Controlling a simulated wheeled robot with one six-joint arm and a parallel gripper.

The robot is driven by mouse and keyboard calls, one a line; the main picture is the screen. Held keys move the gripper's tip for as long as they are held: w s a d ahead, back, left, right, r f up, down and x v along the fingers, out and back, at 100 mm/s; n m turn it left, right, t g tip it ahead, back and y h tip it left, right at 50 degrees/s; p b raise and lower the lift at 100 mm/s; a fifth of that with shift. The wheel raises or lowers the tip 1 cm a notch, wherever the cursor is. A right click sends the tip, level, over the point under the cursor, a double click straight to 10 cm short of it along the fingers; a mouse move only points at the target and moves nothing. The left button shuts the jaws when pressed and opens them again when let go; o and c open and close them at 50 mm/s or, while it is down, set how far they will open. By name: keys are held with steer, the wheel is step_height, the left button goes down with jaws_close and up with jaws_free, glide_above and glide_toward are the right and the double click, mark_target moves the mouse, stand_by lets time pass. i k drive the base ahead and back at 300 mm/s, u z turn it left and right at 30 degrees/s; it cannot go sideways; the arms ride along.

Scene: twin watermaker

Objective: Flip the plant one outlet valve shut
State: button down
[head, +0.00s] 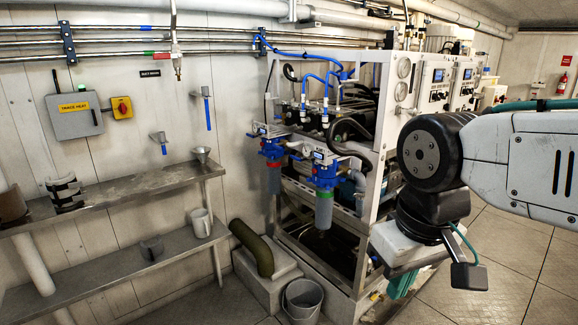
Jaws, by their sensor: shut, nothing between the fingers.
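My gripper (401,284) hangs at the end of my arm at the right, in front of the watermaker frame. Its teal fingers point down and look closed, with nothing seen between them. It is apart from every valve. Two blue-handled levers, an upper one (208,112) and a lower one (163,146), hang down from fittings on the wall at the left. Blue fittings also top the left filter housing (271,150) and the right filter housing (324,172). No readable label shows which valve is the plant one outlet valve. My arm hides part of the frame's right side.
The metal frame (371,205) holds pumps, hoses and gauge panels (437,83). Floor (500,285) is clear at right.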

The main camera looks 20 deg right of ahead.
mark_target(299, 160)
steer(key=u, duration=0.4)
steer(key=i, duration=1.4)
steer(key=z, duration=0.4)
